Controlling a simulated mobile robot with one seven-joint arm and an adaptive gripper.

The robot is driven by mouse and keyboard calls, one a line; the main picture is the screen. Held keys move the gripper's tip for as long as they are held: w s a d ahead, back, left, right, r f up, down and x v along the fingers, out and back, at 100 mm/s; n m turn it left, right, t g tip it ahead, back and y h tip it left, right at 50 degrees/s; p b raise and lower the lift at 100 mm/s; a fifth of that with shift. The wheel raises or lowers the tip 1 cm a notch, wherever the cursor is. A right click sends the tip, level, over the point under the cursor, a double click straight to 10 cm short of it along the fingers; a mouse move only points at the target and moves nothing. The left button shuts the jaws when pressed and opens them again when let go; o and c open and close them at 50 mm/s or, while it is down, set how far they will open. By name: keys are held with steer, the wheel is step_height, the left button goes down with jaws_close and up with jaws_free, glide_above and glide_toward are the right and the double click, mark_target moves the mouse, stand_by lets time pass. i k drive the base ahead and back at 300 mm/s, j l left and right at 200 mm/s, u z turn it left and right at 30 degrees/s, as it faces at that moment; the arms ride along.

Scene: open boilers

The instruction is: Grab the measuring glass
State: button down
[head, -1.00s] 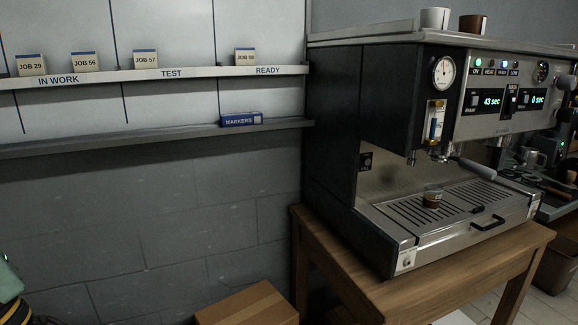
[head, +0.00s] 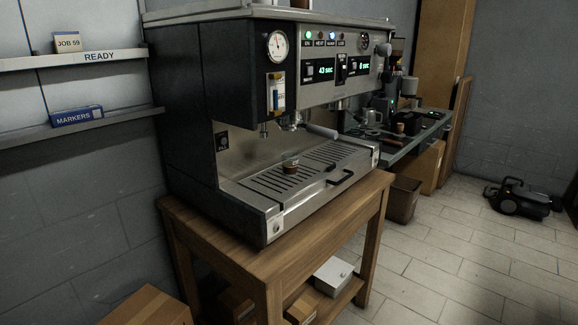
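A small measuring glass (head: 291,166) with dark brown liquid stands upright on the slotted drip tray (head: 262,187) of the espresso machine (head: 207,95). It sits below the group head (head: 293,120) and the portafilter handle (head: 321,131). The glass is small in the picture, and its clear upper part is hard to make out. My gripper is not in view.
The machine stands on a wooden table (head: 236,258) with boxes on its lower shelf. A cardboard box (head: 147,306) is at the lower left. A side counter (head: 410,147) and a bin (head: 402,199) stand behind. Tiled floor (head: 465,255) at the right is mostly clear.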

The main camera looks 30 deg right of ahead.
mark_target(290, 159)
steer(key=i+l+z, duration=0.1)
steer(key=i+z, duration=0.45)
steer(key=z, duration=1.5)
steer(key=j, duration=0.35)
steer(key=i+j, duration=0.15)
steer(key=j, duration=0.2)
steer(key=z, duration=0.05)
